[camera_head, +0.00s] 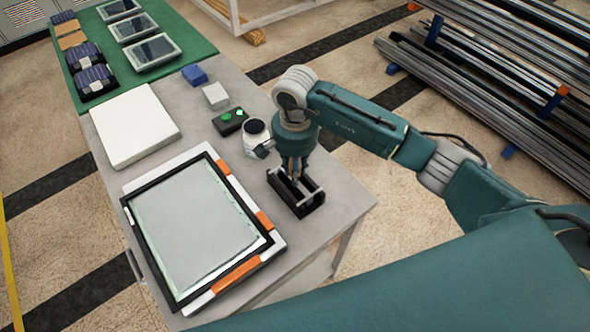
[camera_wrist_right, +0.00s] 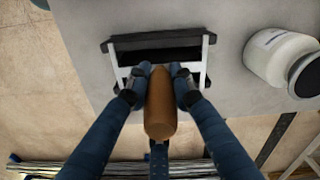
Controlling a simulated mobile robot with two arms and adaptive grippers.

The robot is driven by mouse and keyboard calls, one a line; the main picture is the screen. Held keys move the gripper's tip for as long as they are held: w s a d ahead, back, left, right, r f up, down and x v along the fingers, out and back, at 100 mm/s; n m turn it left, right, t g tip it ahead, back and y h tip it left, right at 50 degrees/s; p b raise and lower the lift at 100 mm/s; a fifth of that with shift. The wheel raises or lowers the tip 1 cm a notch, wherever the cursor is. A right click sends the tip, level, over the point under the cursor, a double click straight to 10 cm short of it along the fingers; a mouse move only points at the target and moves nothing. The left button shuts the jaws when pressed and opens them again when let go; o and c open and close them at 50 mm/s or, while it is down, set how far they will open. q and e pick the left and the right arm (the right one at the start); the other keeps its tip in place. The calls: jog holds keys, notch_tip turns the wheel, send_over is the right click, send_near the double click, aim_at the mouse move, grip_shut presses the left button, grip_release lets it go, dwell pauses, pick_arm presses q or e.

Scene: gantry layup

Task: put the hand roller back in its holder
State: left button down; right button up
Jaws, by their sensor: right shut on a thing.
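The holder (camera_head: 309,205) is a small open black frame with light end pieces near the right edge of the grey table; it also shows in the right wrist view (camera_wrist_right: 160,40). My right gripper (camera_head: 293,172) is directly above the holder, pointing down. In the right wrist view, my right gripper (camera_wrist_right: 161,75) is shut on the brown handle of the hand roller (camera_wrist_right: 160,112), between its two blue fingers. The roller's head is hidden below the fingers, so I cannot tell whether it touches the holder. My left gripper is not in view.
A white jar (camera_head: 256,138) stands close to the holder, with a black box with green buttons (camera_head: 230,122) beyond it. A framed panel (camera_head: 200,235) with orange clamps lies to the left. A white slab (camera_head: 134,127) and a blue block (camera_head: 194,75) are farther back.

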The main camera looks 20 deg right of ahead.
jog(key=shift+f, duration=0.1)
jog(key=o, duration=1.1)
notch_tip(320, 180, up, 12)
jog(key=shift+r, duration=0.1)
